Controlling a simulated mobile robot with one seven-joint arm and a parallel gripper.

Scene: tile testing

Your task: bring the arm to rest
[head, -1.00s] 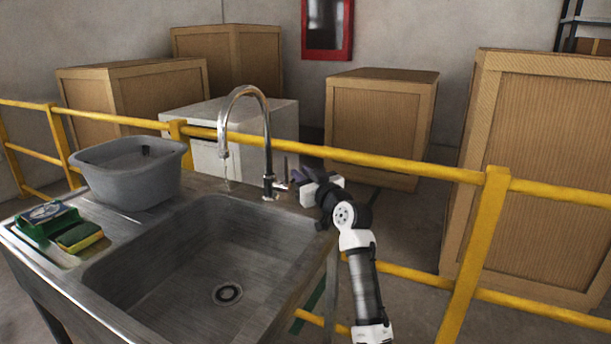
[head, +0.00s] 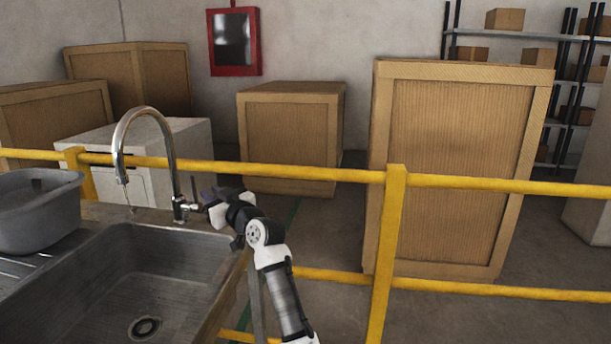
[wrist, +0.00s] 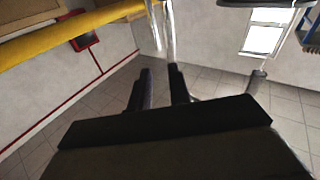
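My gripper (head: 207,194) is beside the chrome faucet (head: 168,150) at the sink's back right corner, just right of its base. In the wrist view, the two dark fingers of my gripper (wrist: 160,78) stand apart with a clear gap and nothing held between them. Blurred chrome parts of the faucet (wrist: 160,30) show beyond the fingertips. I cannot tell whether a finger touches the faucet. My white and black arm reaches up from the bottom of the head view.
The steel sink (head: 100,290) lies left of my arm, with a grey tub (head: 38,212) at its left. A yellow railing (head: 300,172) runs close behind my gripper, its post (head: 385,250) to the right. Wooden crates (head: 450,160) stand beyond it. Bare floor shows between arm and post.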

